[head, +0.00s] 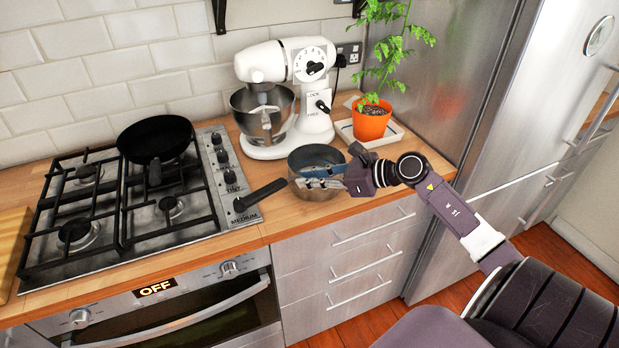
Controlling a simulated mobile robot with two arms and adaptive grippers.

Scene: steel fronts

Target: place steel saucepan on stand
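The steel saucepan (316,193) sits on the wooden worktop, right of the hob and in front of the mixer. Its black handle (261,194) points left, over the right edge of the hob. My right gripper (320,178) reaches in from the right, with its fingers over the mouth of the saucepan. The fingers hide part of the pan's inside and its right rim, and I cannot tell whether they grip it. The black pan stand (123,212) of the gas hob is on the left, with bare burners at the front. My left gripper is not in view.
A black frying pan (155,138) stands on the back of the hob. A white stand mixer (277,62) with a steel bowl is close behind the saucepan. An orange plant pot (371,122) on a white tray and the steel fridge (462,75) are to the right.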

